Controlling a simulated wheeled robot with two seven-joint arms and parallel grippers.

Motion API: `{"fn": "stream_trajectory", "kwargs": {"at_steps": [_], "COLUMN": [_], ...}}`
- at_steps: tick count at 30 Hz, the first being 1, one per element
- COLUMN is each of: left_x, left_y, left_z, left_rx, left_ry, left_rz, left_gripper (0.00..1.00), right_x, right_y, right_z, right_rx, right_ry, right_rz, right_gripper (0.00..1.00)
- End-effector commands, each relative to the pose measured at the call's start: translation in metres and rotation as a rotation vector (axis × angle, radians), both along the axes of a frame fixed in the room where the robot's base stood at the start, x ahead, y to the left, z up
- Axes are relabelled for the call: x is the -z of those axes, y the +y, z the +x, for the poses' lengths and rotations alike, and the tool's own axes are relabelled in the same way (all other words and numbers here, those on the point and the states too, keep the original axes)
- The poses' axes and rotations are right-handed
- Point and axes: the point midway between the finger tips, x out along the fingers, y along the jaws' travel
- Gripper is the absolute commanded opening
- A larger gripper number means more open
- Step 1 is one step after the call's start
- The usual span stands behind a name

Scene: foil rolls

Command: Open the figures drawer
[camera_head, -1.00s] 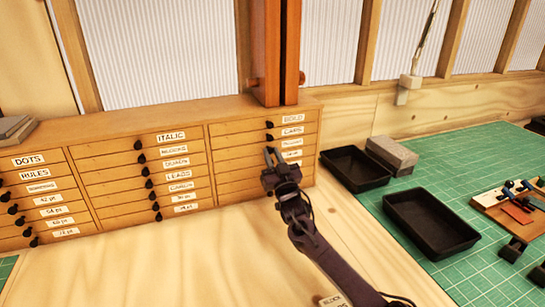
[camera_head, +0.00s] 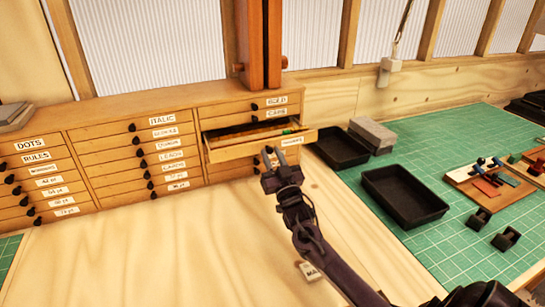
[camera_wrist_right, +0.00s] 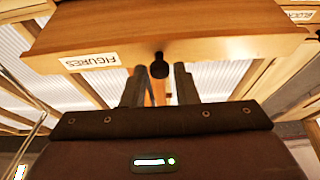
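The figures drawer (camera_head: 245,151) is pulled well out of the right column of the cabinet, and its inside shows. Its label reads FIGURES in the right wrist view (camera_wrist_right: 89,62). Its black knob (camera_wrist_right: 159,66) is at the lower edge of the drawer front in that view. My right gripper (camera_head: 272,155) is in front of the drawer. In the wrist view its two fingers (camera_wrist_right: 159,82) stand apart either side of the knob's line, with gaps showing, so it looks open. My left gripper is not in view.
The wooden cabinet (camera_head: 95,112) has several shut, labelled drawers with black knobs. Black trays (camera_head: 405,197), a grey block (camera_head: 372,134) and a wooden board with small pieces (camera_head: 484,191) lie on the green mat at the right. The bench before the cabinet is mostly clear.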

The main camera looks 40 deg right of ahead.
Motion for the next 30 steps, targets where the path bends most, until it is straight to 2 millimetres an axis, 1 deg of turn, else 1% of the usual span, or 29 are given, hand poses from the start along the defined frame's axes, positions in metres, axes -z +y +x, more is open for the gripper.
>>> {"fn": "stream_trajectory", "kwargs": {"at_steps": [1, 3, 10, 13, 17, 24, 27, 30], "left_x": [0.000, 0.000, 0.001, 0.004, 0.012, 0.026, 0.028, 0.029], "left_y": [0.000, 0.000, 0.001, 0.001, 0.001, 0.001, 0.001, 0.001], "left_z": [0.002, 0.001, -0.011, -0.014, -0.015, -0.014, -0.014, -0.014], "left_rx": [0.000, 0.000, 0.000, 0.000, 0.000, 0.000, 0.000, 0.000], "left_ry": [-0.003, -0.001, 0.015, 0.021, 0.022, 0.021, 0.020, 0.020], "left_rz": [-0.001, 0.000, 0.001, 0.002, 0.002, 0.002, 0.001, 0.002], "left_gripper": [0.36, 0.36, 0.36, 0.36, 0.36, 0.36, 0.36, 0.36], "right_x": [0.000, 0.000, 0.000, 0.004, 0.013, 0.028, 0.030, 0.031], "right_y": [0.000, 0.000, 0.000, 0.001, 0.004, 0.013, 0.015, 0.017], "right_z": [0.000, 0.000, 0.000, -0.004, -0.020, -0.055, -0.064, -0.069], "right_rx": [0.000, 0.000, 0.000, 0.000, 0.000, 0.000, 0.000, 0.000], "right_ry": [0.000, 0.000, 0.001, 0.001, 0.003, 0.003, 0.002, 0.002], "right_rz": [0.000, 0.000, -0.001, 0.000, 0.000, 0.000, 0.000, 0.000], "right_gripper": [0.34, 0.40, 0.40, 0.40, 0.40, 0.40, 0.40, 0.40]}}
